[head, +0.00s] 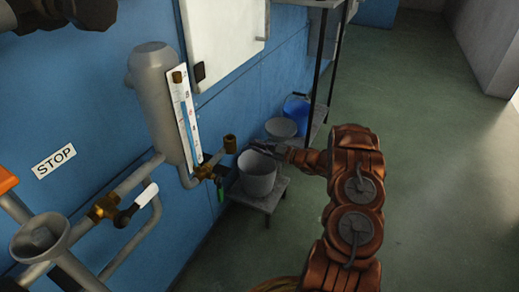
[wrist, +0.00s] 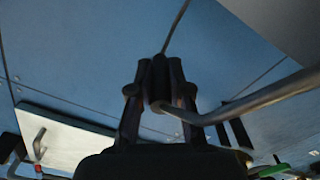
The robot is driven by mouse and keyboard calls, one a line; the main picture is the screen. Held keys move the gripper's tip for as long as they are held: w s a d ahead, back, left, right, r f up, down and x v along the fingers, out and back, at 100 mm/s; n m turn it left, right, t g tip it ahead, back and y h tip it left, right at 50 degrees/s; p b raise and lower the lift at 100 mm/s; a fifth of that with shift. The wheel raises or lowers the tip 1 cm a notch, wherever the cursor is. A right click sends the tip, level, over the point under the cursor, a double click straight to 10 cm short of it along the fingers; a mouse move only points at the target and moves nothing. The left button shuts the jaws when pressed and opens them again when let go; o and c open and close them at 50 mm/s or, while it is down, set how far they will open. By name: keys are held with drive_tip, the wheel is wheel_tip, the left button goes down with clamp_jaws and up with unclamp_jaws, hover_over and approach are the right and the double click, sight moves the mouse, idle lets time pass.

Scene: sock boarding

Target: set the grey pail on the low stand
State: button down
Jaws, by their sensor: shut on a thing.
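The grey pail (head: 257,178) appears upright at the low stand (head: 272,198), beside the blue wall, in the head view. Its base overlaps the stand top; I cannot tell whether it rests there or hangs just above. My gripper (head: 284,153) is at the pail's upper right. In the wrist view, my gripper (wrist: 160,82) is shut on a dark grip with thin metal rods running from it, apparently the pail's handle (wrist: 250,103). The pail's body cannot be made out in the wrist view.
Brass valves and pipes (head: 207,170) with a green lever stand close left of the pail. Behind it are another grey vessel (head: 281,127), a blue container (head: 297,107) and a dark-legged rack (head: 335,60). A grey tank (head: 155,100) is on the wall. Floor at right is clear.

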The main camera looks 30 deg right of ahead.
idle(0.3)
drive_tip(key=c, duration=1.1)
unclamp_jaws()
